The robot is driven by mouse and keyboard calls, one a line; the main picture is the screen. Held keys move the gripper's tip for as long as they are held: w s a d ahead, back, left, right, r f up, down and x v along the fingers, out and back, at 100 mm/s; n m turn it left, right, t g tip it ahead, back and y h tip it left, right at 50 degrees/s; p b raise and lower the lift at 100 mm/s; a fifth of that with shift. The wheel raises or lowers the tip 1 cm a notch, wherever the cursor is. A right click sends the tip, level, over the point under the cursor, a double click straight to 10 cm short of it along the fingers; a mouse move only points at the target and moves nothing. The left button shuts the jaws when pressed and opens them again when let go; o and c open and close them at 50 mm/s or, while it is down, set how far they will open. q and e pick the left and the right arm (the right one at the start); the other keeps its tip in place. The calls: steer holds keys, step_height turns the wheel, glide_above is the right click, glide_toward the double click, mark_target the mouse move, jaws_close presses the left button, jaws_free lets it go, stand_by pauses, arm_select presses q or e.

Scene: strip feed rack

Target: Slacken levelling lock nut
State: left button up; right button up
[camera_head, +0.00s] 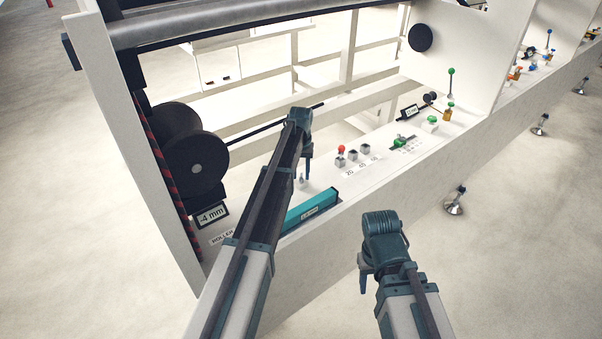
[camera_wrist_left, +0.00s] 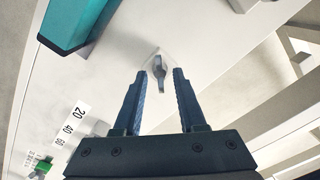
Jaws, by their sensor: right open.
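A small grey metal piece with a narrow handle, which looks like the lock nut (camera_wrist_left: 159,74), stands on the white panel on a pale pointed base. In the head view it is a small grey shape (camera_head: 302,179) just below my left gripper. My left gripper (camera_wrist_left: 161,73) is open, with one fingertip on each side of the piece; a gap shows on both sides, and I cannot tell any contact. In the head view this gripper (camera_head: 308,170) points down at the panel. My right gripper (camera_head: 363,284) is open and empty in front of the rack.
A teal bar (camera_head: 308,209) lies close to my left gripper. Knobs (camera_head: 352,154) marked 20, 40, 60 and a green control (camera_head: 404,141) sit to the right. A black roller (camera_head: 194,152) and a "-4 mm" display (camera_head: 212,215) are at left. A levelling foot (camera_head: 454,207) stands on the floor.

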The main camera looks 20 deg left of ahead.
mark_target(301, 175)
arm_select(q)
step_height(301, 175, up, 14)
steer(key=p, duration=1.3)
steer(key=shift+p, duration=0.4)
steer(key=shift+f, duration=0.1)
steer(key=s+d+m, duration=0.2)
steer(key=s+d, duration=0.3)
steer(key=s, duration=0.7)
steer(key=s+d+m, duration=0.1)
steer(key=s+d, duration=0.5)
steer(key=s, duration=0.6)
steer(key=s+d+m+y, duration=0.1)
steer(key=s+d, duration=0.4)
steer(key=s, duration=0.7)
steer(key=shift+d+m, duration=0.15)
steer(key=shift+m, duration=0.65)
